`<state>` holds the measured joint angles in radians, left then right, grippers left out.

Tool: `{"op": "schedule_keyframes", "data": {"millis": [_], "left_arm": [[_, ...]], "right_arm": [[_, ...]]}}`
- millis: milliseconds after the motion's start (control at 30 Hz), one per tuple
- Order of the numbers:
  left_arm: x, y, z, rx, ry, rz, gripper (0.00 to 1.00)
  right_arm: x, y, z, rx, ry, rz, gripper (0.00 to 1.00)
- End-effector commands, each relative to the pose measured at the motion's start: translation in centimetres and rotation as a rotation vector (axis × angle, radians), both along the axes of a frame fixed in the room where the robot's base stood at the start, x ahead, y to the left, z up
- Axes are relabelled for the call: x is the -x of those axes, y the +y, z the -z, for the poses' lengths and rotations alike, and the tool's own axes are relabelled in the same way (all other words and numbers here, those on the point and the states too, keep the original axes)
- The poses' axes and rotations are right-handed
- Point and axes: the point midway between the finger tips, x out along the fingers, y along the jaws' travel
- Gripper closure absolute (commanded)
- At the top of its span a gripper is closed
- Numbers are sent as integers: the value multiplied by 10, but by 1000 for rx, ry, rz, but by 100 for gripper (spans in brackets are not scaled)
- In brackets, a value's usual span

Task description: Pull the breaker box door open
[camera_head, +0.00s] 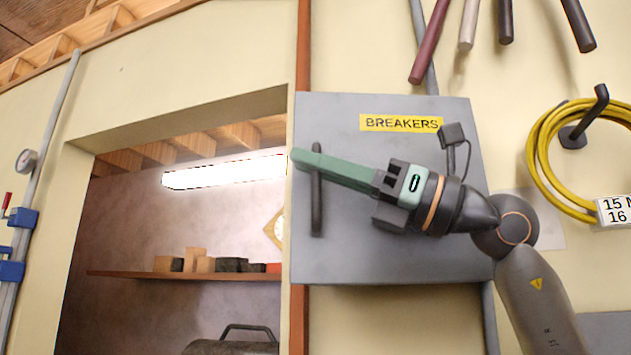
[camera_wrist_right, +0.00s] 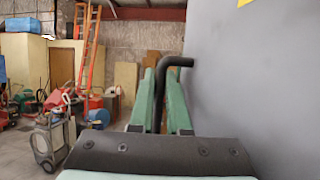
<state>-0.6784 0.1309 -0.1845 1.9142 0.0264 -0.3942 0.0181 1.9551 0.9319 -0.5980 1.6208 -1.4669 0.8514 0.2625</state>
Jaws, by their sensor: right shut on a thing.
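The grey breaker box door (camera_head: 400,265) carries a yellow BREAKERS label and hangs on the cream wall. It looks closed, with no gap visible along its edges. Its dark upright bar handle (camera_head: 317,215) is near the door's left edge. My right gripper (camera_head: 308,160) reaches across the door from the right, its green fingers shut on the upper part of the handle. In the right wrist view the bent black handle (camera_wrist_right: 161,85) stands between the two green fingers (camera_wrist_right: 162,105), beside the grey door face (camera_wrist_right: 245,90). My left gripper is not in view.
An opening with a shelf (camera_head: 190,276) lies left of the box, past a brown post (camera_head: 302,50). A yellow cable coil (camera_head: 540,150) hangs on a hook at right. Several tool handles (camera_head: 468,25) hang above. The wrist view shows an orange ladder (camera_wrist_right: 90,50) far off.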

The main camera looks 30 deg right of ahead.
Motion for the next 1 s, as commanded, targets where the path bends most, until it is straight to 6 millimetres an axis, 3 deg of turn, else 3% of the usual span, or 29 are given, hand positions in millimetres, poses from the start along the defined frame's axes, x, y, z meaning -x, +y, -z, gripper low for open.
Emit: {"op": "schedule_keyframes", "data": {"millis": [200, 467, 800, 1000], "left_arm": [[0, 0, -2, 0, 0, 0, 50], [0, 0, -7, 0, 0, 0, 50], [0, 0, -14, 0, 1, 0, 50], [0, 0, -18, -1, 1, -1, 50]], "right_arm": [[46, 12, 0, -1, 1, -200, 100], [104, 13, -1, -1, 0, -447, 100], [176, -6, -1, 0, -1, -766, 100], [208, -24, -1, -1, 1, -924, 100]]}}
